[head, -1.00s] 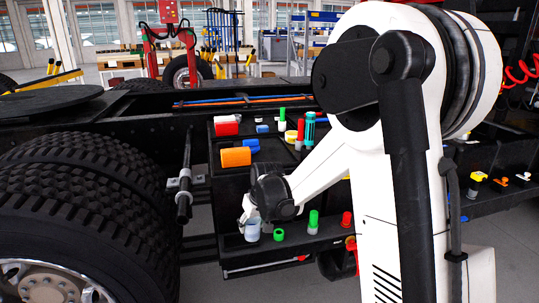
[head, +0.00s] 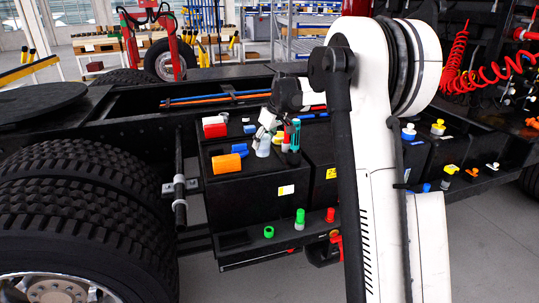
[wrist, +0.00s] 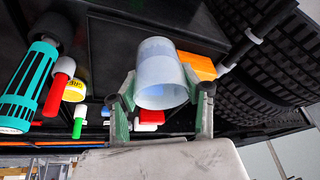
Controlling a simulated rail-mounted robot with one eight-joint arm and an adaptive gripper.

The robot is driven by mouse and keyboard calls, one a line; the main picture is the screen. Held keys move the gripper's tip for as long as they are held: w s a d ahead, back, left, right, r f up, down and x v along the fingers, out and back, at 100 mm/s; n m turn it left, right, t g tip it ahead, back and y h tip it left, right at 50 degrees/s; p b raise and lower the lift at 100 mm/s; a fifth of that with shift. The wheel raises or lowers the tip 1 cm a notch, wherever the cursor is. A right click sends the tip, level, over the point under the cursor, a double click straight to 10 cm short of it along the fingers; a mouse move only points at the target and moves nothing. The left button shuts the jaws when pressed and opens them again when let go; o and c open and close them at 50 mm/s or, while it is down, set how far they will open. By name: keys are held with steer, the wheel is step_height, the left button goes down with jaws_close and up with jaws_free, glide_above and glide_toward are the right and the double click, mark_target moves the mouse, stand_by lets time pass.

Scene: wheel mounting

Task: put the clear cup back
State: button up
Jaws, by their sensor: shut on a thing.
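The clear cup (wrist: 160,62) is a pale, translucent bluish cylinder with its open end toward the wrist camera. My gripper (wrist: 162,92) is shut on it, one green finger on each side. In the head view the cup (head: 263,147) is at or just above the top of the black box (head: 262,188). I cannot tell whether it touches the box.
A teal flashlight (wrist: 28,90) and a red-capped tube (wrist: 58,88) stand close by. A green ring (head: 268,232) and a green-capped tube (head: 300,219) are on the lower step.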

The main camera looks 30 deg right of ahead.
steer(key=w+d+f, duration=0.2)
steer(key=w+d, duration=0.1)
steer(key=w+d+f+p, duration=0.1)
steer(key=w+d+f, duration=0.2)
steer(key=shift+w+f, duration=0.2)
steer(key=shift+w, duration=0.1)
steer(key=shift+d+f+p, duration=0.1)
steer(key=shift+f+p, duration=0.25)
steer(key=shift+f, duration=1.7)
steer(key=shift+f, duration=0.1)
steer(key=o, duration=1.3)
steer(key=shift+c, duration=0.2)
